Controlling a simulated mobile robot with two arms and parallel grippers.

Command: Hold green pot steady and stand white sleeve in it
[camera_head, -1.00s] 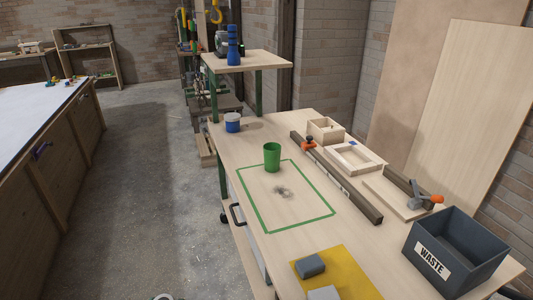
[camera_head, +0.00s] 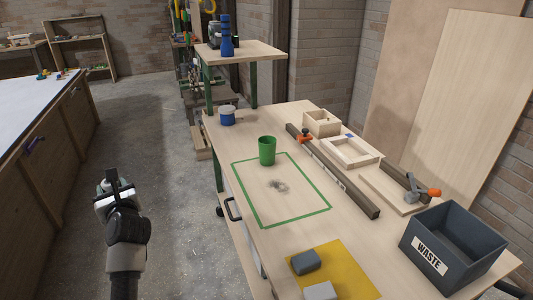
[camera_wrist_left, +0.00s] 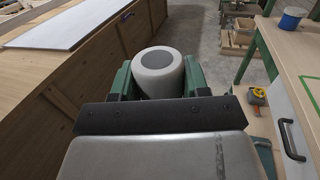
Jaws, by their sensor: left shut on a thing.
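The green pot (camera_head: 267,151) stands upright at the far edge of the green outline (camera_head: 249,207) on the workbench. No gripper touches it. My left gripper (camera_head: 113,186) is raised over the floor, left of the bench and well apart from the pot. In the left wrist view its green fingers are shut on a pale cylinder with a dark round end, which looks like the white sleeve (camera_wrist_left: 150,62). The sleeve is hard to make out in the head view. My right gripper is out of view.
The workbench (camera_head: 205,132) also bears a blue-and-white tub (camera_head: 227,117), wooden frames and a rail (camera_head: 340,178) at the right. A grey waste bin (camera_head: 440,265) and a yellow mat (camera_head: 345,262) with grey blocks are near the front.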

